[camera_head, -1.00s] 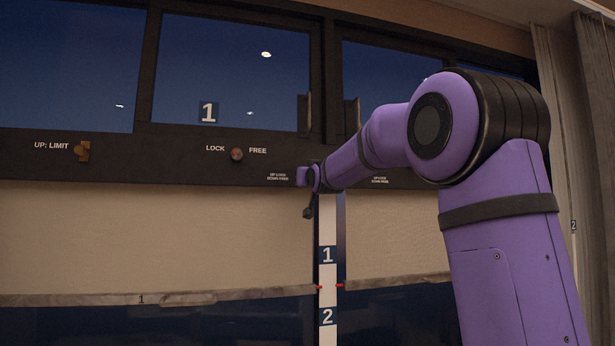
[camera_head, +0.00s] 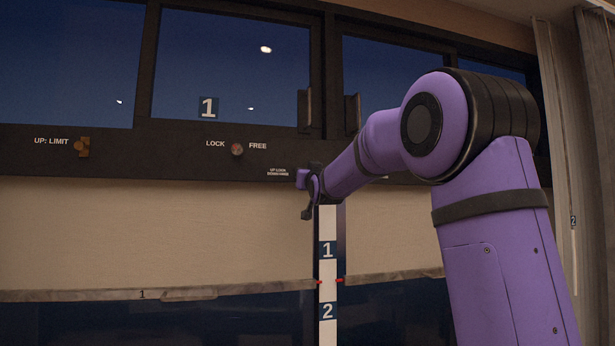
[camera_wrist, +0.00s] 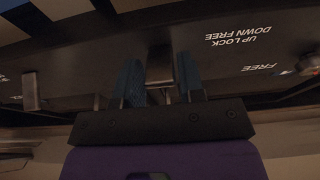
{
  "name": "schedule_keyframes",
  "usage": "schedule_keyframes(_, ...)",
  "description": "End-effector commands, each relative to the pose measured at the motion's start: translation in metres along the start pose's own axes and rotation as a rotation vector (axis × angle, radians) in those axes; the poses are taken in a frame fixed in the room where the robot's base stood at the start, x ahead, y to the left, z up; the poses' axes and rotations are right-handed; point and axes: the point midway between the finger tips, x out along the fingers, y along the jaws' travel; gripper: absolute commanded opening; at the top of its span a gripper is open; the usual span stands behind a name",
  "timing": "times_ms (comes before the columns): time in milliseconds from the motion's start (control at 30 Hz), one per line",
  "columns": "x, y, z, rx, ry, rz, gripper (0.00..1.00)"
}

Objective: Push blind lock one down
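Blind lock one appears to be the metal lever (camera_wrist: 160,62) in the wrist view, beside the upside-down "UP LOCK DOWN FREE" label. My gripper (camera_wrist: 162,78) has its two blue fingers apart, one on each side of the lever. Narrow gaps seem to show between fingers and lever; contact is unclear. In the head view my gripper (camera_head: 304,182) is at the dark rail, just right of the "UP LOCK DOWN FREE" label (camera_head: 278,172). It hides the lever there, so whether the lever is up or down cannot be told.
A round LOCK/FREE knob (camera_head: 237,149) and an "UP: LIMIT" latch (camera_head: 83,147) sit on the rail to the left. Blind 1's lower bar (camera_head: 100,296) and the numbered strip (camera_head: 328,270) are below. Another metal piece (camera_wrist: 31,91) shows left in the wrist view.

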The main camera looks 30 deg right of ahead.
Motion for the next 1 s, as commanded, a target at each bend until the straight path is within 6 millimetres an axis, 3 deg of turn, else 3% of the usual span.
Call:
schedule_keyframes(33,0.0,0.0,0.0,0.0,0.0,0.0,0.48)
schedule_keyframes(67,0.0,0.0,0.0,0.0,0.0,0.0,0.55)
schedule_keyframes(467,-0.006,0.0,0.0,0.0,-0.001,0.0,0.55)
schedule_keyframes(1000,-0.093,0.0,-0.001,0.0,0.001,0.0,0.55)
